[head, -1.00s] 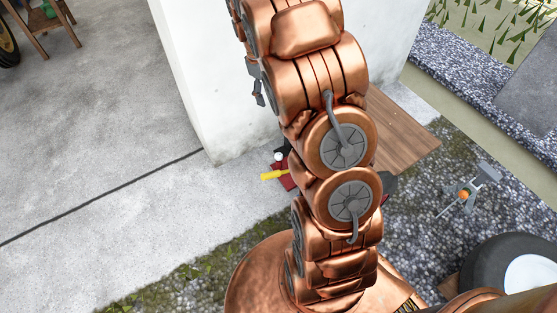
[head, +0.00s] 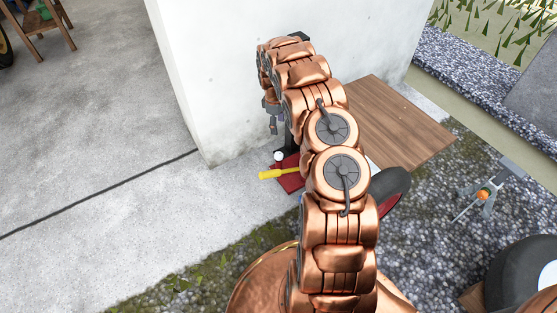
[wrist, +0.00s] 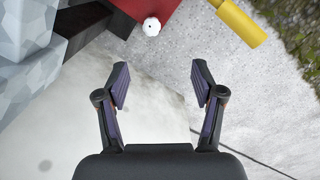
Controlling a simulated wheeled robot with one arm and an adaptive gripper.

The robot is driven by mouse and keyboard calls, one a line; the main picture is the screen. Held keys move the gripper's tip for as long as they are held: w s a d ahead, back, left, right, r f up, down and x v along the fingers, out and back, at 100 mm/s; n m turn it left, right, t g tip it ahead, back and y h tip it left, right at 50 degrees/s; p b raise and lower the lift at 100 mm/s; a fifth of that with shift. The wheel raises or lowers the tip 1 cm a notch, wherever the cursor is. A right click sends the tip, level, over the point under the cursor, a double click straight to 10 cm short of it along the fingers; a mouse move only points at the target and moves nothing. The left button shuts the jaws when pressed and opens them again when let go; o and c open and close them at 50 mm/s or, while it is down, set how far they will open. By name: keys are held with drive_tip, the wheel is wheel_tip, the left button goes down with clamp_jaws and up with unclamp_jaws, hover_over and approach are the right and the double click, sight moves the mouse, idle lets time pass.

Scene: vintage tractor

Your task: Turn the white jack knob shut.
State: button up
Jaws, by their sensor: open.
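The white jack knob (wrist: 151,26) is a small round white piece at the edge of the red jack (wrist: 180,10), at the top of the wrist view. In the head view the knob (head: 278,156) shows beside the red jack base (head: 290,178), close to the yellow handle (head: 278,174). My gripper (wrist: 160,78) is open and empty, its two fingers spread below the knob in the wrist view and apart from it. In the head view my gripper (head: 272,121) is partly hidden by my arm and hangs above the knob.
A white wall corner (head: 210,100) stands behind the jack. A brown wooden board (head: 400,125) lies to the right. A black tyre with a red rim (head: 390,190) is beside my arm. A grey stand with an orange part (head: 482,194) sits on gravel.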

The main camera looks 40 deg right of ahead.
drive_tip(key=n+b, duration=0.1)
drive_tip(key=b, duration=0.3)
hover_over(278, 154)
drive_tip(key=shift+t+y, duration=0.3)
drive_tip(key=shift+y, duration=0.1)
wheel_tip(278, 154, down, 14)
drive_tip(key=shift+d+r, duration=0.1)
drive_tip(key=shift+f+b, duration=1.6)
drive_tip(key=shift+f, duration=2.25)
drive_tip(key=shift+s, duration=0.1)
drive_tip(key=c, duration=1.1)
drive_tip(key=shift+c, duration=0.2)
